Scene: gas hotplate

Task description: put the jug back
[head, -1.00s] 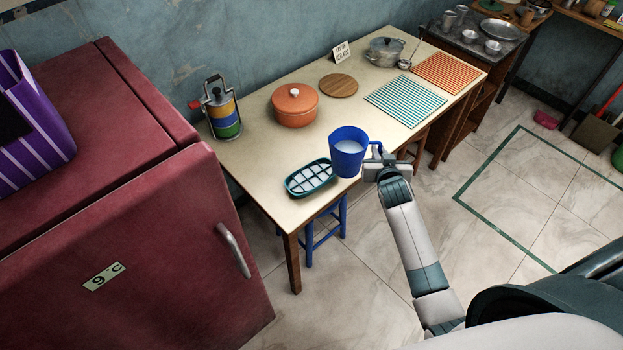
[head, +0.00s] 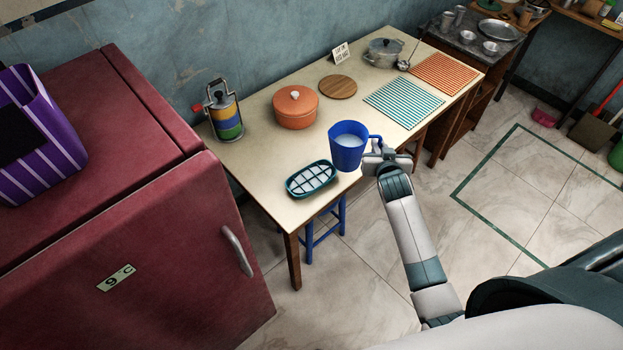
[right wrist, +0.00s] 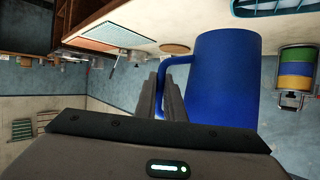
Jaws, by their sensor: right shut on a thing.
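The blue jug (head: 347,152) is upright, with pale liquid inside, at the front edge of the wooden table (head: 268,178). I cannot tell whether its base touches the table. My right gripper (head: 377,157) is shut on the jug's handle, from the jug's right side. In the right wrist view the jug (right wrist: 224,85) fills the right of centre, and the fingers (right wrist: 170,95) are at its handle. My left gripper is not in view.
An orange pot (head: 296,108), a striped tiffin carrier (head: 223,115), a round wooden board (head: 338,87), a teal striped mat (head: 404,103) and a grey pot (head: 384,52) stand or lie on the table. A red fridge (head: 130,240) is at left, with a purple striped container (head: 45,150) on top.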

